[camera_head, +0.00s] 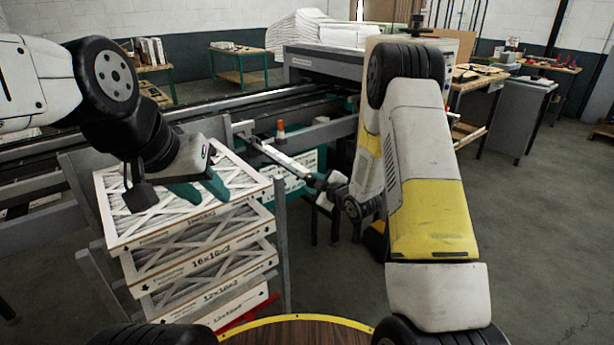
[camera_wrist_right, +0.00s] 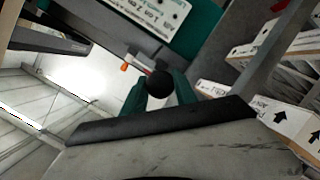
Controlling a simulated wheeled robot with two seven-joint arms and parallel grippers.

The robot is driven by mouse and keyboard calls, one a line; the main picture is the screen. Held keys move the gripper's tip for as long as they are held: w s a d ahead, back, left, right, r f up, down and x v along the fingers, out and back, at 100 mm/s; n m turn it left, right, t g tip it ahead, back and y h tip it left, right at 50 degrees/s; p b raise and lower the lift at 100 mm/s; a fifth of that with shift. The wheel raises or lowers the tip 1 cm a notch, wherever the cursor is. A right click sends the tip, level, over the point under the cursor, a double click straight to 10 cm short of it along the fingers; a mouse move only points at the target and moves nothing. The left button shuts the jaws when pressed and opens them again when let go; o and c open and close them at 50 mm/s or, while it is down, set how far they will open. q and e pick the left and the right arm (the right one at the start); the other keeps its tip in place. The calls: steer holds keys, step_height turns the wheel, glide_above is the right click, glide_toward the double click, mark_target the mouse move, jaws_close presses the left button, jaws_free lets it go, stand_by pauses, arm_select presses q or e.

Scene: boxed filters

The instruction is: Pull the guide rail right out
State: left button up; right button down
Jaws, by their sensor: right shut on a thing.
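The guide rail (camera_head: 288,161) is a pale bar that slants from the conveyor's near side toward my right arm in the head view. A round black knob (camera_wrist_right: 160,84) sits between the teal fingers of my right gripper (camera_wrist_right: 160,92) in the right wrist view, and the gripper is shut on it. The rail behind the knob is mostly hidden there. In the head view the right gripper (camera_head: 322,184) is at the rail's near end, partly hidden by my wrist. My left gripper (camera_head: 200,190) has its teal fingers apart, over the top boxed filter (camera_head: 150,217), holding nothing visible.
Several boxed filters (camera_head: 205,268) are stacked at the left between grey posts (camera_head: 282,240). The conveyor (camera_head: 210,110) runs behind them into a grey machine (camera_head: 325,65). A small orange-topped item (camera_head: 281,128) stands beside the rail. Open floor (camera_head: 530,220) lies at the right.

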steer(key=c, duration=1.3)
jaws_free()
steer(key=shift+s+d+f, duration=0.1)
steer(key=shift+s+f, duration=0.1)
steer(key=o, duration=0.3)
steer(key=shift+r, duration=0.1)
steer(key=shift+s+d+r, duration=0.1)
steer(key=v, duration=0.7)
steer(key=shift+s, duration=0.3)
steer(key=shift+d, duration=0.15)
